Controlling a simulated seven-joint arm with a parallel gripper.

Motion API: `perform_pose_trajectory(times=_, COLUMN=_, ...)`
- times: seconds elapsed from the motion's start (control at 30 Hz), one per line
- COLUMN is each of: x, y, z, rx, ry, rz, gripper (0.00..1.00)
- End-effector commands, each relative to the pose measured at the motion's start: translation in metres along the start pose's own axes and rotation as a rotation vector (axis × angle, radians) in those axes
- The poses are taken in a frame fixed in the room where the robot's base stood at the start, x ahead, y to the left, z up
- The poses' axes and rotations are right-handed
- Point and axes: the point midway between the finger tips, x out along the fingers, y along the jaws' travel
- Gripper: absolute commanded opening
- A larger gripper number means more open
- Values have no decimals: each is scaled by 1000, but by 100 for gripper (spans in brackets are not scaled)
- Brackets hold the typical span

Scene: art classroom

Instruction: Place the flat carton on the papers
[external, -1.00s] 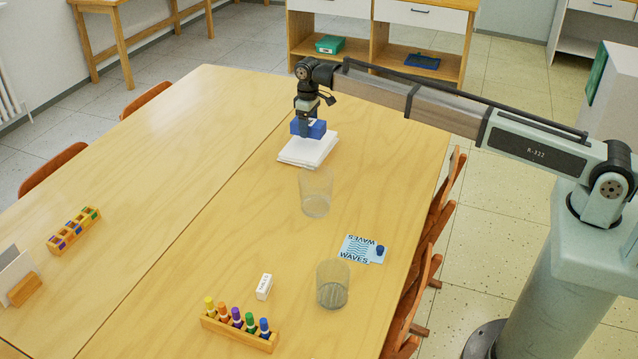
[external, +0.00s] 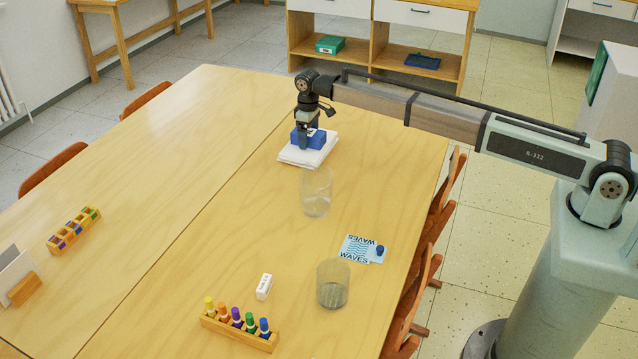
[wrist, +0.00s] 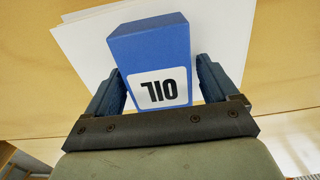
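The flat carton (external: 317,139) is a blue box with a white label on its end, and it lies over the white stack of papers (external: 298,157). In the wrist view the carton (wrist: 150,55) shows black lettering on the label, and the papers (wrist: 225,30) spread beneath it. My gripper (external: 306,138) points down over the stack with one finger on each side of the carton.
A clear glass (external: 316,193) stands just in front of the papers, with another glass (external: 333,284) nearer. A WAVES card (external: 356,248), a white box (external: 264,287) and a marker rack (external: 240,330) lie farther forward. The table's left half is mostly clear.

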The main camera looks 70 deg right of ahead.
Motion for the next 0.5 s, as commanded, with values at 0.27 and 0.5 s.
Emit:
perform_pose_trajectory(times=0.27, x=0, y=0, z=0, rx=0, ry=0, rz=0, gripper=94)
perform_pose_trajectory(times=0.5, x=-16, y=0, z=0, rx=0, ry=2, rz=0, gripper=94)
